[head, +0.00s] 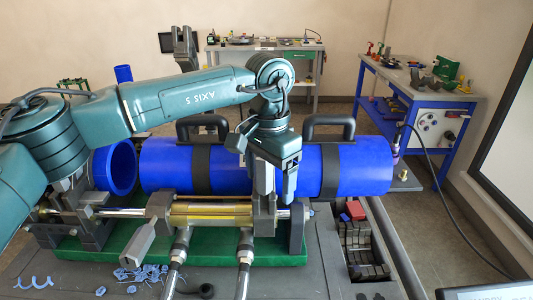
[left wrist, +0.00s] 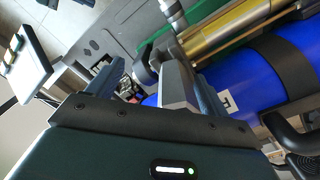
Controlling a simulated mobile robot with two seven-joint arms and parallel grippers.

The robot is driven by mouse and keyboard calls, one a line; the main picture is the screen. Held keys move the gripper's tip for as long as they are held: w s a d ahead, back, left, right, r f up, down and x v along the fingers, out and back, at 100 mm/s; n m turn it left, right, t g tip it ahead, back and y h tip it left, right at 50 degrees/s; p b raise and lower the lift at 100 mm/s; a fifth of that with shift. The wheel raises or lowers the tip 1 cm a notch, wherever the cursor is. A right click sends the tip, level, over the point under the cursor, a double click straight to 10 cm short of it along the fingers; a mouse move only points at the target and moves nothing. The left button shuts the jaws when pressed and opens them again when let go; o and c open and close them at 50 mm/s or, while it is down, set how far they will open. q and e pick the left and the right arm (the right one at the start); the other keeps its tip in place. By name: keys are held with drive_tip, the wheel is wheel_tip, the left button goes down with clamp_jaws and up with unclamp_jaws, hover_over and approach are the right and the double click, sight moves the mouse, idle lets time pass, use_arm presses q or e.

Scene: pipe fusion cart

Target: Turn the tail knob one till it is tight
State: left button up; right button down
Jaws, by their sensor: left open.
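The blue pipe (head: 360,165) lies in the fusion machine, with dark bands and black handles around it. My left gripper (head: 276,188) points down at the front of the pipe, above the right end of the yellow cylinder (head: 215,214). Its fingers are open. In the left wrist view, a grey block-shaped part (left wrist: 176,86) shows in the gap between the fingers of my left gripper (left wrist: 158,72); I cannot tell whether they touch it. I cannot pick out tail knob one with certainty; the fingers hide part of that area. My right gripper is out of view.
Blue shavings (head: 140,274) lie on the cart front. A slotted dark rack (head: 360,245) is at right. Workbenches (head: 440,110) stand behind, and a black cable (head: 430,165) hangs at right.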

sight(261, 162)
use_arm(q)
drive_tip(key=shift+w+a+r, duration=0.1)
drive_tip(key=shift+w+a, duration=0.5)
drive_tip(key=shift+w+a+r+p, duration=0.1)
drive_tip(key=shift+w+r+p, duration=0.05)
drive_tip(key=shift+r+p, duration=0.35)
drive_tip(key=shift+w+a+r+p, duration=0.1)
drive_tip(key=shift+r+p, duration=0.3)
drive_tip(key=shift+r, duration=0.15)
drive_tip(key=shift+w+r, duration=0.1)
drive_tip(key=shift+r, duration=0.15)
drive_tip(key=shift+s+d+r, duration=0.15)
drive_tip(key=shift+r, duration=0.4)
drive_tip(key=shift+s+d+r, duration=0.1)
drive_tip(key=shift+r, duration=0.9)
